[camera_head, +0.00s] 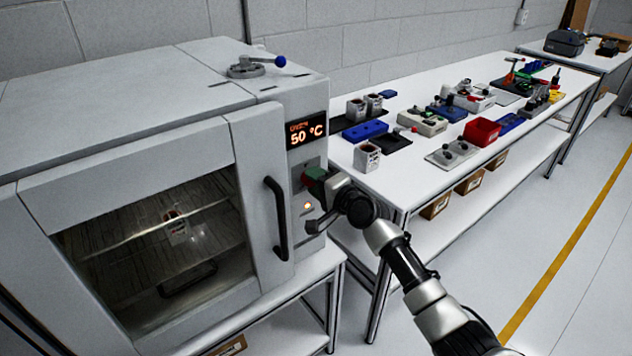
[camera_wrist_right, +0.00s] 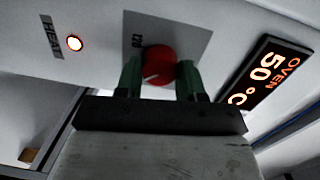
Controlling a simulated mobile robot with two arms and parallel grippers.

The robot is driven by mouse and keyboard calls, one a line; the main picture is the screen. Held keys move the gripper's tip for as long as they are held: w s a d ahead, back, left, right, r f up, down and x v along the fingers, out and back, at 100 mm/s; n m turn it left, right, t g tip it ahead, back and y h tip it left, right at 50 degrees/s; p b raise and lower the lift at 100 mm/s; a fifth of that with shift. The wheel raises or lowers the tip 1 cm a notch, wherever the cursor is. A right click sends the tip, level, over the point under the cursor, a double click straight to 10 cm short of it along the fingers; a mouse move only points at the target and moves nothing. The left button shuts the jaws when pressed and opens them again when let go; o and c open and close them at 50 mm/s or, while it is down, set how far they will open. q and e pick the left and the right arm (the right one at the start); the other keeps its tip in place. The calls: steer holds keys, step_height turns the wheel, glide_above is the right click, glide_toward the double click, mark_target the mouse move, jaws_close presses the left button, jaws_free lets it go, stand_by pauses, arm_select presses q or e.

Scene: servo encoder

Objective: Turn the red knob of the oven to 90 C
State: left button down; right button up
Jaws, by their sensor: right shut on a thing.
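The oven (camera_head: 130,160) stands at the left of the head view, its door closed and a jar-like object behind the glass. Its display (camera_head: 307,130) reads 50 °C; the display also shows in the right wrist view (camera_wrist_right: 265,80). The red knob (camera_wrist_right: 158,66) is on the panel below the display, with a white pointer mark on its face. My right gripper (camera_head: 316,182) is at the knob, its green fingers on both sides of it and shut on it in the right wrist view (camera_wrist_right: 159,78). In the head view the gripper mostly hides the knob. My left gripper is not in view.
A lit indicator lamp (camera_wrist_right: 74,43) labelled HEAT is beside the knob. The oven's black door handle (camera_head: 276,218) is just left of my right gripper. A white workbench (camera_head: 400,180) with beakers, a red bin (camera_head: 481,132) and several devices stands to the right.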

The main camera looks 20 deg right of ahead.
steer(key=o, duration=0.9)
steer(key=shift+s, duration=0.1)
steer(key=v, duration=1)
steer(key=shift+s+d, duration=0.25)
steer(key=shift+s, duration=0.05)
